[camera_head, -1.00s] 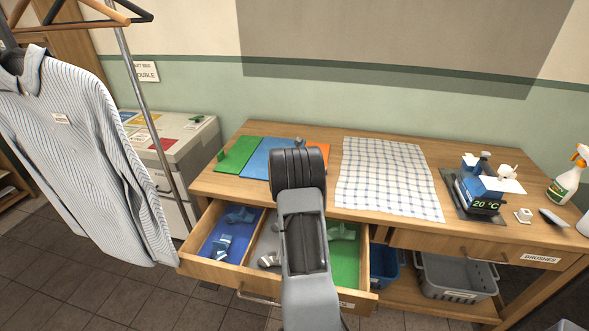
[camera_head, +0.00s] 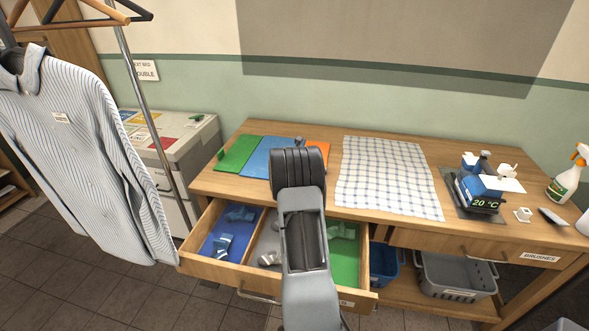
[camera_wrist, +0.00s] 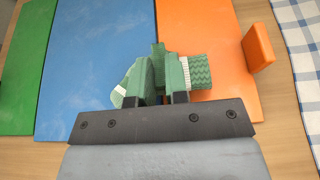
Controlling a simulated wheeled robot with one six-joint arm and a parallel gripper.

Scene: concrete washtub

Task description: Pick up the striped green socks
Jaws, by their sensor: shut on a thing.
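The striped green socks (camera_wrist: 200,70) show in the wrist view as a green bundle with a zigzag knit and pale bands. My gripper (camera_wrist: 159,62) is shut on them, and they stick out on both sides of the fingers. They are over the blue board (camera_wrist: 90,70) and orange board (camera_wrist: 205,25); I cannot tell how high. In the head view my own arm hides the gripper and the socks.
The wooden table (camera_head: 225,190) also bears a green board (camera_head: 237,153), a checked cloth (camera_head: 390,178) and a scale with a blue object (camera_head: 480,187). An open drawer (camera_head: 215,268) below holds several items. A striped shirt (camera_head: 85,150) hangs at left.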

